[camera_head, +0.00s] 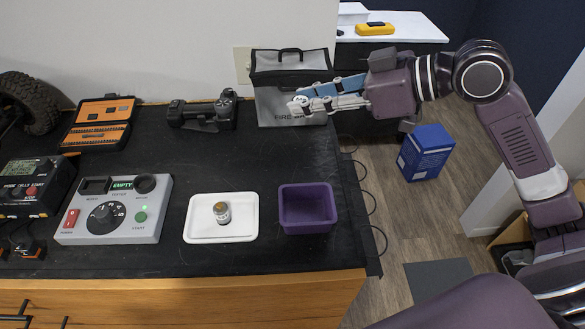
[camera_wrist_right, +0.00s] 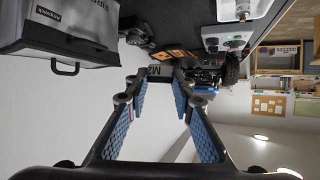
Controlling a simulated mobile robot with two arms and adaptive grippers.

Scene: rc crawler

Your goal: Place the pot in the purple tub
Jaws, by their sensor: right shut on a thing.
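A small pot (camera_head: 221,212) with a brownish top and a pale label stands upright on a white tray (camera_head: 196,231) on the dark bench. The purple tub (camera_head: 306,226) stands just right of that tray and looks empty. My right gripper (camera_head: 299,107) is up at the back right, in front of the grey bag and well away from the tray and tub. In the wrist view its blue-padded fingers (camera_wrist_right: 168,76) close at their tips on a small dark piece lettered M2 (camera_wrist_right: 160,70), mostly hidden in the head view. My left gripper is not in view.
The grey bag (camera_head: 290,71) stands at the bench's back right corner. A grey tester (camera_head: 114,209) reading EMPTY, an orange tool case (camera_head: 98,124) and a black device (camera_head: 203,114) are to the left. The bench middle is clear. A blue box (camera_head: 425,152) is on the floor.

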